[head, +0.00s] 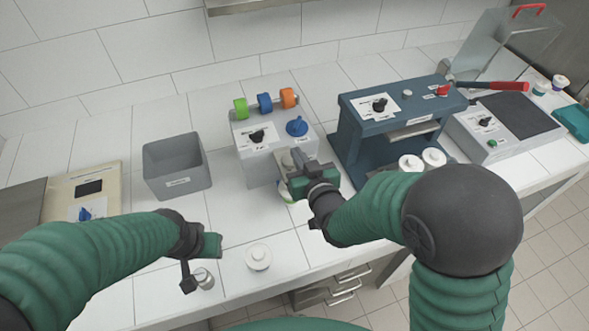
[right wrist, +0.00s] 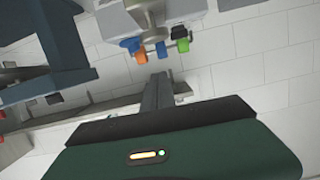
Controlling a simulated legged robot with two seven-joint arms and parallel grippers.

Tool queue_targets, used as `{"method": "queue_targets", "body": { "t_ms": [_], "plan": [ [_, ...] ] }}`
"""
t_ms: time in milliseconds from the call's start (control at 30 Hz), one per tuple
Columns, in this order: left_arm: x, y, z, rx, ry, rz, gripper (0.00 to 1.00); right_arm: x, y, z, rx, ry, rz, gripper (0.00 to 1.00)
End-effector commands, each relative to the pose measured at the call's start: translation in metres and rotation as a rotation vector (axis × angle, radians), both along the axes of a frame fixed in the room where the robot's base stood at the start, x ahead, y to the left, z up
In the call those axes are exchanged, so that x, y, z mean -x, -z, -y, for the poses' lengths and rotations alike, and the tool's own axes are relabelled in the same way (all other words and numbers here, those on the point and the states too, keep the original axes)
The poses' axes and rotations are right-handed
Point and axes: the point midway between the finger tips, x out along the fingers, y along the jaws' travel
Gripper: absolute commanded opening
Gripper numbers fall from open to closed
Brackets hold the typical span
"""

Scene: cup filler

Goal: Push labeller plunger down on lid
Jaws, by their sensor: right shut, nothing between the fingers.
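The labeller appears to be the light grey box (head: 262,160) with green, blue and orange rolls on top and a blue knob at its right. It also shows upside down in the right wrist view (right wrist: 190,12). My right gripper (head: 296,158) is shut and empty at the labeller's front right; its fingers also show in the right wrist view (right wrist: 156,95). The gripper hides much of that front, and I cannot make out the plunger or any contact. A lidded cup (head: 286,193) is partly visible just below the gripper. My left gripper (head: 197,268) is low at the left, its finger opening unclear.
A grey bin (head: 178,168) stands left of the labeller. A dark blue press (head: 365,145) stands to its right, with white cups (head: 433,157) in front. Another white lidded cup (head: 258,257) stands on the front counter. The counter between bin and this cup is clear.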

Motion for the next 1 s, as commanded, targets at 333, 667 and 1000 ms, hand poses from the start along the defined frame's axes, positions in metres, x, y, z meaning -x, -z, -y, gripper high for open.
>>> {"method": "queue_targets", "body": {
  "t_ms": [333, 667, 1000],
  "plan": [
    [0.000, 0.026, 0.000, 0.000, 0.000, 0.000, 0.36, -0.020, 0.042, -0.008, 0.000, 0.000, -0.001, 0.00],
    [0.000, 0.026, 0.000, 0.000, 0.000, 0.000, 0.36, -0.020, 0.044, -0.008, 0.000, 0.000, 0.001, 0.00],
    [0.000, 0.059, 0.000, 0.000, 0.000, 0.000, 0.36, -0.021, 0.075, -0.008, 0.000, 0.001, 0.000, 0.00]
  ]
}}
